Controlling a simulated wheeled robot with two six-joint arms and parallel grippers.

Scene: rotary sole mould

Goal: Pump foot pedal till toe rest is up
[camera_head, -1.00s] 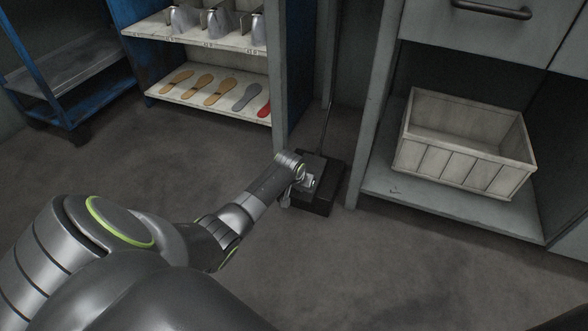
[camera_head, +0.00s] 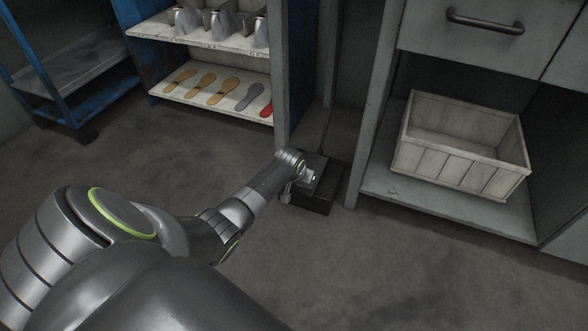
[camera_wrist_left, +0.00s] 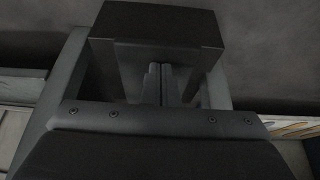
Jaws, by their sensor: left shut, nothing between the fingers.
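The black foot pedal unit (camera_head: 313,201) sits on the floor between the blue rack and the grey cabinet. Its dark box also shows at the top of the left wrist view (camera_wrist_left: 165,24). My left gripper (camera_head: 312,180) reaches down over the pedal unit from the left. In the left wrist view its two fingers (camera_wrist_left: 160,72) are together and empty, overlapping the pedal in the picture. I cannot tell whether the fingertips touch it. The hand hides part of the pedal. I cannot make out the toe rest. My right gripper is not in view.
A thin dark rod (camera_head: 329,125) rises behind the pedal. The blue rack (camera_head: 280,80) with soles and metal pieces stands left. The grey cabinet (camera_head: 371,105) holding a pale crate (camera_head: 452,168) stands right. A blue cart (camera_head: 60,85) is far left. The floor in front is clear.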

